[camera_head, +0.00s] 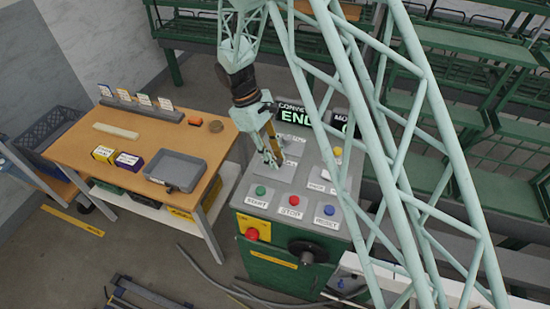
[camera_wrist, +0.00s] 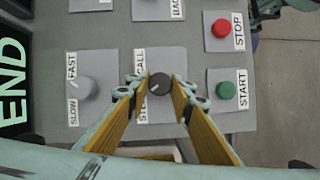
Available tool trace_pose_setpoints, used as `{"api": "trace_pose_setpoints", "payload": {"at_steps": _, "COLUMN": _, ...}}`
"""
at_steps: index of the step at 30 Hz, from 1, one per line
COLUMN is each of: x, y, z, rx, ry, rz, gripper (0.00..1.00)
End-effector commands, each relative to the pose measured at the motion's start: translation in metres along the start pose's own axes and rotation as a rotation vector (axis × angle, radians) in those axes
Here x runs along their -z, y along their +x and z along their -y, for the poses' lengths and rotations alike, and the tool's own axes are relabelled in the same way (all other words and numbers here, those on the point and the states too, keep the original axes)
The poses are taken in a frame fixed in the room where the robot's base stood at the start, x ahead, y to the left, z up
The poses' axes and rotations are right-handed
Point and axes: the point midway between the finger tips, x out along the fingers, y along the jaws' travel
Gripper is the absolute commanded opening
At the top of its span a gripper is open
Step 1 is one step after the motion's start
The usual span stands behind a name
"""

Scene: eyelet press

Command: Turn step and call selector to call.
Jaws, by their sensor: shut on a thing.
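The step and call selector is a dark round knob (camera_wrist: 159,84) on a light grey plate (camera_wrist: 150,60), between my fingertips in the wrist view. Beside it the label reads CALL toward the top and STEP toward the bottom, partly covered by a finger. A small pale mark on the knob seems to point down-left, toward STEP. My gripper (camera_wrist: 160,88) is shut on the knob from both sides. In the head view my gripper (camera_head: 271,160) reaches down onto the panel and hides the knob.
The panel also bears a red STOP button (camera_wrist: 221,28), a green START button (camera_wrist: 228,90), a grey SLOW/FAST knob (camera_wrist: 84,88) and a blue button (camera_head: 329,210). A display (camera_head: 295,116) reading END stands behind. A wooden table (camera_head: 80,150) with a grey tray (camera_head: 176,168) is left.

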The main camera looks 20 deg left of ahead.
Motion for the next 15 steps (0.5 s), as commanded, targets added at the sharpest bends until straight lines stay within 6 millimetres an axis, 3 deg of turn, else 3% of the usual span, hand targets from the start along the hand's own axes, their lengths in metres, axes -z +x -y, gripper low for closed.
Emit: {"api": "trace_pose_setpoints", "payload": {"at_steps": 15, "x": 0.0004, "y": 0.0002, "z": -0.0019, "rx": 0.064, "ry": 0.157, "rz": -0.001, "gripper": 0.1}}
